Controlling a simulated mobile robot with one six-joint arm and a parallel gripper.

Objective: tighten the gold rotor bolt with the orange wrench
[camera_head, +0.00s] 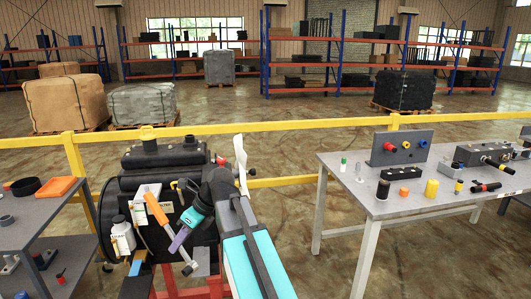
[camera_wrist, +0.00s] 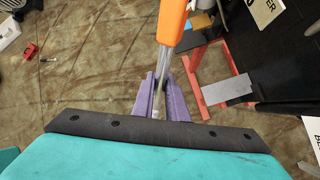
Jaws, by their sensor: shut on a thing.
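The orange wrench (camera_head: 157,209) is tilted in front of the dark machine, its orange handle up and left, its metal part down and right. In the wrist view the orange handle (camera_wrist: 172,22) runs off the top edge. My gripper (camera_head: 176,245) has purple fingers shut on the wrench's metal shaft below the handle. The wrist view shows the shaft between the fingers (camera_wrist: 162,82). A small gold-yellow piece (camera_head: 174,185) shows on the machine above the wrench; I cannot tell whether it is the rotor bolt. The wrench's far end is too small to tell if it touches anything.
The dark machine (camera_head: 150,155) stands on a red frame, with a white bottle (camera_head: 122,236) at its left front. A grey table (camera_head: 425,200) with parts stands at the right, another (camera_head: 35,225) at the left. A yellow rail (camera_head: 290,127) crosses behind.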

